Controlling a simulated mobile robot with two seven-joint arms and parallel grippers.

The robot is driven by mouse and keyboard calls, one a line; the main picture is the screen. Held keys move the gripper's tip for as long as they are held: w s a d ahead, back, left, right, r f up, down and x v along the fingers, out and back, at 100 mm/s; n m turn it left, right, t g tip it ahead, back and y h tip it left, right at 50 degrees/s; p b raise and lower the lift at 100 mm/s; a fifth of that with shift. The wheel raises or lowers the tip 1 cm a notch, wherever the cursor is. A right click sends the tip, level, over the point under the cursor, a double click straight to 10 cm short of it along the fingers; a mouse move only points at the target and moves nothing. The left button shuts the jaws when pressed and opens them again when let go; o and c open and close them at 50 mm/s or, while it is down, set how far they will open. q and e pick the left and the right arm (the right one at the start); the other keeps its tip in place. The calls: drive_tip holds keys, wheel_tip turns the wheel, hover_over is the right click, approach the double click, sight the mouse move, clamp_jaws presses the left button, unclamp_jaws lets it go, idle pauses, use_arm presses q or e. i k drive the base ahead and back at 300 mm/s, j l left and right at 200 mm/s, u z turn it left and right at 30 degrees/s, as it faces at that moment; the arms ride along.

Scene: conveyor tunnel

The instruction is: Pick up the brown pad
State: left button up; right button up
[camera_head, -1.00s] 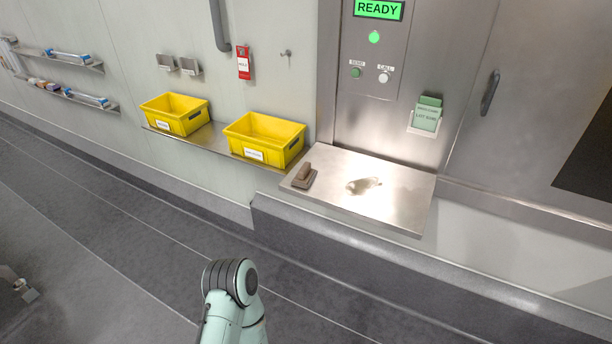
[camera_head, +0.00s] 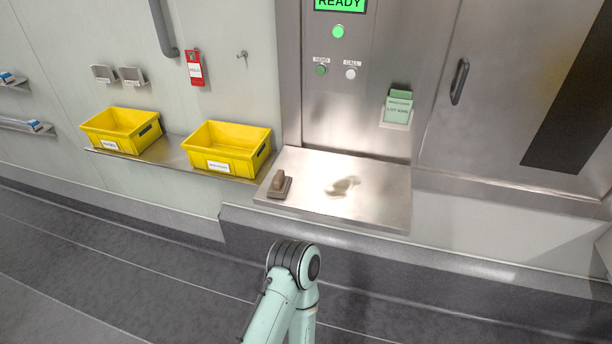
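The brown pad (camera_head: 279,185) is a small block with a raised grip on top. It lies at the left end of the steel shelf (camera_head: 378,206) below the panel, close to the shelf's left edge. A pale green arm link of mine with a dark ringed joint stands in front of the shelf at the bottom middle, apart from the pad. Neither of my grippers shows, so their state is hidden.
Two yellow bins, the left (camera_head: 122,129) and the right (camera_head: 227,148), stand on a ledge left of the shelf. A green card holder (camera_head: 397,108) and a panel with buttons (camera_head: 338,68) are above the shelf. The floor in front is clear.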

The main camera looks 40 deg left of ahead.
sight(279, 186)
drive_tip(key=j+z, duration=0.2)
drive_tip(key=j, duration=0.15)
drive_tip(key=k+j+z, duration=0.15)
drive_tip(key=j, duration=0.2)
drive_tip(key=j+z, duration=0.2)
drive_tip(key=j, duration=0.15)
drive_tip(key=k+j, duration=0.15)
drive_tip(key=j, duration=0.25)
drive_tip(key=k+j+z, duration=0.1)
drive_tip(key=j, duration=0.35)
drive_tip(key=k+j, duration=0.2)
drive_tip(key=j, duration=0.2)
drive_tip(key=k+j+z, duration=0.1)
drive_tip(key=j, duration=0.35)
drive_tip(key=k+j+z, duration=0.1)
drive_tip(key=j, duration=0.3)
drive_tip(key=k, duration=0.1)
